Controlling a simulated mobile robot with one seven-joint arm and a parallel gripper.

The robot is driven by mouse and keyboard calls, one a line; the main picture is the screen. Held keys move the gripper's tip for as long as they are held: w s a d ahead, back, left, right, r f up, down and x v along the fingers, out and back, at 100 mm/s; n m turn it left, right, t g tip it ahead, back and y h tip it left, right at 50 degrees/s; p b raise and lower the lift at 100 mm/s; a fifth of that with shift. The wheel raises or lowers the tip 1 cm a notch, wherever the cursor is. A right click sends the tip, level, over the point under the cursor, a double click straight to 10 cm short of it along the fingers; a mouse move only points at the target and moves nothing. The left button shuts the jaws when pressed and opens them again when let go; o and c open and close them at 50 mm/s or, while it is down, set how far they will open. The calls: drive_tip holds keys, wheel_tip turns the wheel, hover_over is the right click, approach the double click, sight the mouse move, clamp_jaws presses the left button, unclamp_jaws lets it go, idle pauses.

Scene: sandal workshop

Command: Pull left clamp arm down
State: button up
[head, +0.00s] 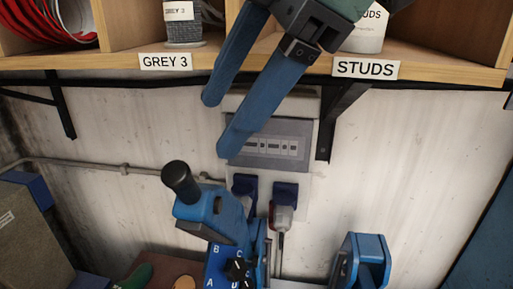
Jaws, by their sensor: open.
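My gripper (219,123) comes in from the top of the head view, its two long blue fingers apart and pointing down and left. Nothing is between the fingers. Below the fingertips is a blue clamp arm (204,210) with a black knob (182,180) on its upper left end. It stands raised and tilted, and I take it to be the left one. The gripper is above it and seems not to touch it. A dial (238,268) marked with letters is on the blue body below. Another blue part (368,262) stands to the right. The lower parts are cut off by the frame.
A wooden shelf (110,60) with labels GREY 3 (166,62) and STUDS (365,69) crosses the top, close to my gripper. A black bracket (330,125) hangs under it. A grey electrical box (268,146) and sockets are on the wall behind. A grey-brown block (35,245) stands at left.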

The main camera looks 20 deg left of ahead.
sight(189, 170)
drive_tip(key=p+x, duration=0.3)
drive_tip(key=x, duration=0.6)
drive_tip(key=shift+s+a+f, duration=0.1)
drive_tip(key=shift+a+f, duration=0.1)
drive_tip(key=shift+f, duration=0.1)
drive_tip(key=shift+s+a+f+p, duration=0.15)
drive_tip(key=shift+f+p, duration=0.05)
drive_tip(key=shift+f, duration=0.2)
drive_tip(key=shift+s+a+f+p, duration=0.15)
drive_tip(key=shift+f, duration=0.25)
drive_tip(key=shift+w+a+f, duration=0.2)
drive_tip(key=shift+w+a, duration=0.05)
drive_tip(key=shift+w, duration=0.05)
drive_tip(key=shift+s+d+r, duration=0.1)
drive_tip(key=shift+s+d, duration=0.05)
drive_tip(key=c, duration=0.6)
clamp_jaws()
